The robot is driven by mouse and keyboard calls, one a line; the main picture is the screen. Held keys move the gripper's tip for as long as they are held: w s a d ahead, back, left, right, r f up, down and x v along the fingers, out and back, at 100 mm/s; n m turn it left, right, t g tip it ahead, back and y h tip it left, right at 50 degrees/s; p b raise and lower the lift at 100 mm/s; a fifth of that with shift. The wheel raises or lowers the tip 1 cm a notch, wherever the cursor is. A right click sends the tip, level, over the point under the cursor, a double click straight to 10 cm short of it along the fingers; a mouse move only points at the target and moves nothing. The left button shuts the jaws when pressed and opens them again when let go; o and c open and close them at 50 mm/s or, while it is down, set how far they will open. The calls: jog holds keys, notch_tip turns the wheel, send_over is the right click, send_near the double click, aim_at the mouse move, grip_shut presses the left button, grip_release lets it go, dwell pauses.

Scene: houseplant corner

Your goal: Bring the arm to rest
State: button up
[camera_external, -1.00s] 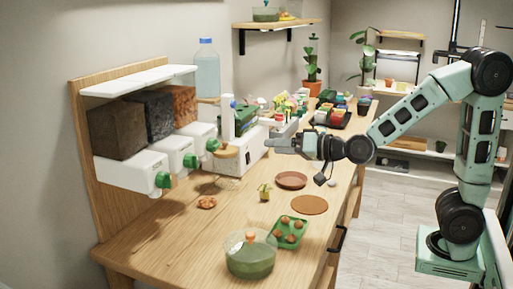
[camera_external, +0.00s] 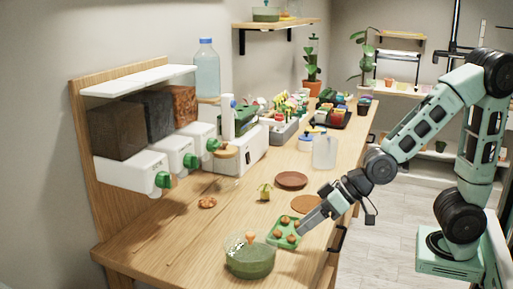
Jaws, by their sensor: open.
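My gripper (camera_external: 301,229) is at the front right of the wooden table (camera_external: 180,235), pointing down and left. Its fingertips are at the right side of a green tray (camera_external: 273,240) that holds several brown round pieces. I cannot tell whether the fingertips touch the tray or hover over it. Nothing shows between the fingers.
A green-tinted bowl (camera_external: 250,262) stands front left of the tray. A brown saucer (camera_external: 291,180), a small plant (camera_external: 264,192) and a clear container (camera_external: 324,152) stand farther back. Dispensers (camera_external: 130,172) line the left. The table's front left is bare.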

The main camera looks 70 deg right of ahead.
jog(key=s+d+f+n+g+h, duration=0.1)
jog(key=s+f+n+g+h, duration=0.2)
jog(key=s, duration=0.6)
jog(key=s+f+n+g, duration=0.4)
jog(key=s+f+g, duration=0.1)
jog(key=s, duration=0.5)
notch_tip(320, 180, up, 14)
jog(key=p, duration=1.5)
jog(key=shift+s+d+r+g+h, duration=0.2)
jog(key=shift+s+d+g+h, duration=0.1)
jog(key=shift+s+d, duration=0.1)
